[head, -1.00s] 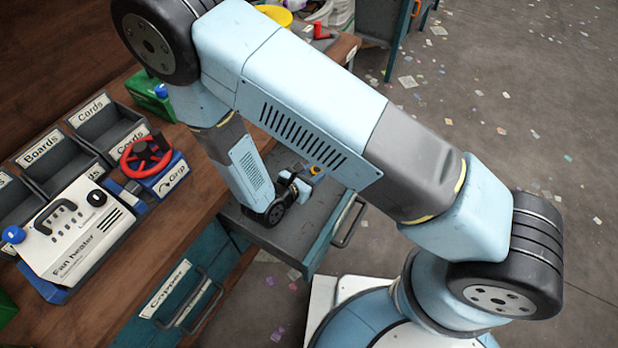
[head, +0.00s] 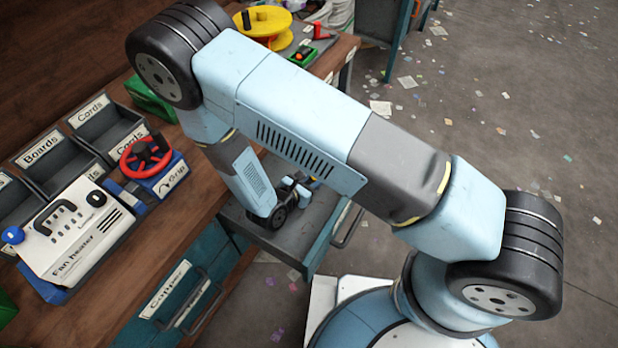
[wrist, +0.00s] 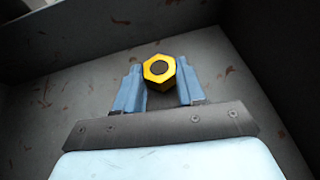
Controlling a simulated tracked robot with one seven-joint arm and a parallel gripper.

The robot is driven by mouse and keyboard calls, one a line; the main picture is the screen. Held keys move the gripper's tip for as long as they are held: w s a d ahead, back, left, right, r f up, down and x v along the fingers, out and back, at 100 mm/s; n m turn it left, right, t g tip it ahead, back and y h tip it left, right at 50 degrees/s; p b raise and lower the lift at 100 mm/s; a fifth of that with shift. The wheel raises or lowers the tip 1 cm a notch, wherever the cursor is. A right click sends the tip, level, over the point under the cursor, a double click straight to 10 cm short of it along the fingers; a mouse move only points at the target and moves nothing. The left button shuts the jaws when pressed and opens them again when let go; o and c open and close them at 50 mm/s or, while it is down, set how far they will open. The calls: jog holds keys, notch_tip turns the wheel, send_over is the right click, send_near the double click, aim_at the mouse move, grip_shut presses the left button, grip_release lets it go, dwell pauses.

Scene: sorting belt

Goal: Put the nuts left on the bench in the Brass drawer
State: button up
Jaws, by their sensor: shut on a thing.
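A yellow brass-coloured hex nut (wrist: 158,71) with a dark centre sits between the fingertips of my gripper (wrist: 159,84) in the wrist view. My gripper is shut on this nut. In the head view my gripper (head: 302,184) is inside an open grey drawer (head: 318,213), and the nut is hidden there. The drawer's bare, scuffed floor (wrist: 215,70) and walls surround the gripper in the wrist view. I cannot tell the gap between nut and floor. No other nut shows.
A shut drawer labelled Copper (head: 165,290) is left of the open one. On the bench are a fan heater (head: 75,240), a red-wheeled grip device (head: 150,160), labelled bins (head: 60,160), a yellow spool (head: 265,22) and a green-and-black item (head: 302,55). My arm hides part of the bench.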

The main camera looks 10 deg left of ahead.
jog(key=shift+f, duration=0.45)
jog(key=o, duration=1.1)
jog(key=shift+r, duration=0.15)
jog(key=shift+s+r, duration=0.1)
jog(key=shift+r, duration=0.5)
jog(key=v, duration=1.1)
jog(key=shift+s+a, duration=0.25)
jog(key=shift+s, duration=0.1)
